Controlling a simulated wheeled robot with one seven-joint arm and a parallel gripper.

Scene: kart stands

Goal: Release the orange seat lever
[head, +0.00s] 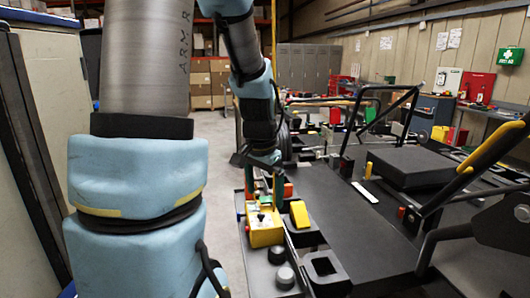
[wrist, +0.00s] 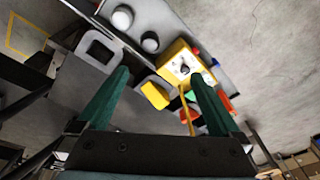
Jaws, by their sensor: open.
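A thin orange-yellow lever (wrist: 187,115) shows in the wrist view as a narrow upright bar beside the yellow box. It lies between my gripper's two green fingers, closer to the right one. My gripper (wrist: 160,75) is open, and I see nothing clamped in it. In the head view my gripper (head: 264,203) points down above the yellow control box (head: 264,234), at the left edge of the kart stand. The lever is mostly hidden behind the fingers there. I cannot tell whether a finger touches it.
A yellow pedal-like block (head: 300,214) stands right of the control box. Round knobs (head: 285,277) and a black square frame (head: 326,270) are nearer. An orange-red block (wrist: 224,102) is by the right finger. A black bar frame (head: 385,110) rises behind. Floor left of the stand is clear.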

